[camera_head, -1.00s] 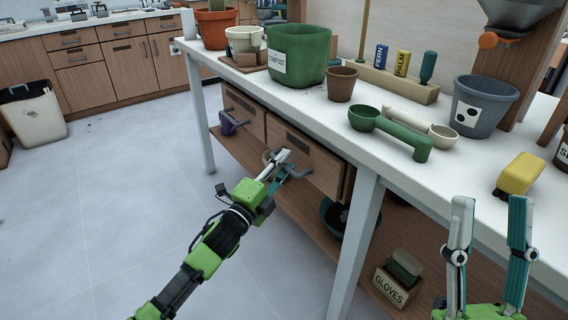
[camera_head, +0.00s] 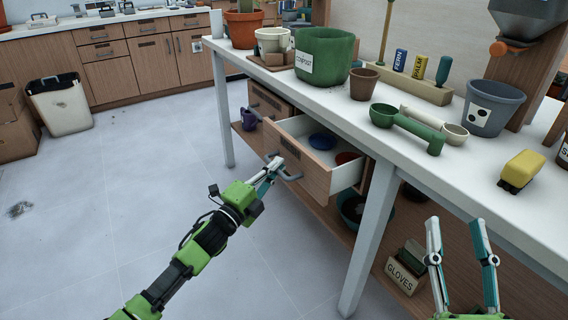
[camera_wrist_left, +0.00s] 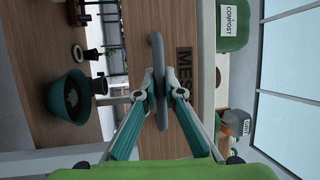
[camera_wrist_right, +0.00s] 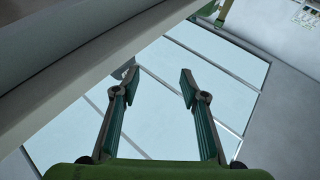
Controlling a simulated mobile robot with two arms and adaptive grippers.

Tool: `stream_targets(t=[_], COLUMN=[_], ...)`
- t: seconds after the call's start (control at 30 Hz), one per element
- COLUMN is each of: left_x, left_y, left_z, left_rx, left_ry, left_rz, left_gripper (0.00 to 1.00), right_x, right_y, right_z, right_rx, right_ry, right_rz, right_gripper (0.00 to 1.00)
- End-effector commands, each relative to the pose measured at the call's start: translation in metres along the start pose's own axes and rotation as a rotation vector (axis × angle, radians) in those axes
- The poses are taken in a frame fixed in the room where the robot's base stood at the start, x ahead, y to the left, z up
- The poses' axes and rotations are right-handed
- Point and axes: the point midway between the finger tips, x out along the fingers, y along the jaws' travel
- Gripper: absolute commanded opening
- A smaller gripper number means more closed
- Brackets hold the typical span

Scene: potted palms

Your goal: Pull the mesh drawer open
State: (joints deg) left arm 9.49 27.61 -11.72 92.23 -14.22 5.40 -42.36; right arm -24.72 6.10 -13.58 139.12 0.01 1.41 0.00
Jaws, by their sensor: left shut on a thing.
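The mesh drawer (camera_head: 303,170) under the white bench is pulled part way out, with a blue round item (camera_head: 322,141) and a reddish item (camera_head: 346,158) inside. Its wooden front bears a dark label, and the letters "MES" (camera_wrist_left: 184,66) show in the left wrist view. My left gripper (camera_head: 273,168) is shut on the drawer's grey handle (camera_head: 291,176); in the left wrist view its fingertips (camera_wrist_left: 160,92) close around the bar (camera_wrist_left: 158,60). My right gripper (camera_head: 457,222) is open and empty in front of the bench; the right wrist view shows its spread fingers (camera_wrist_right: 158,78).
A bench leg (camera_head: 369,235) stands right of the drawer. A second drawer (camera_head: 267,103) to the left is shut. A dark bowl (camera_head: 352,207) and a gloves box (camera_head: 404,274) sit on the lower shelf.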

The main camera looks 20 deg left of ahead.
Motion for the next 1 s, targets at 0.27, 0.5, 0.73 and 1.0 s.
stream_targets(t=[0.27, 0.5, 0.73, 1.0], left_x=[-0.041, -0.060, -0.066, -0.066], left_y=[-0.009, -0.013, -0.014, -0.014], left_z=[0.019, 0.026, 0.029, 0.029], left_rx=[-0.001, 0.000, 0.001, 0.001], left_ry=[-0.005, -0.004, -0.004, -0.004], left_rz=[0.004, 0.003, 0.002, 0.002], left_gripper=[0.00, 0.00, 0.00, 0.00], right_x=[-0.018, -0.037, -0.044, -0.045], right_y=[0.010, 0.015, 0.017, 0.017], right_z=[0.073, 0.105, 0.115, 0.115], right_rx=[-0.013, -0.016, -0.016, -0.016], right_ry=[-0.373, -0.542, -0.590, -0.591], right_rz=[0.020, 0.030, 0.033, 0.033], right_gripper=[0.40, 0.40, 0.40, 0.40])
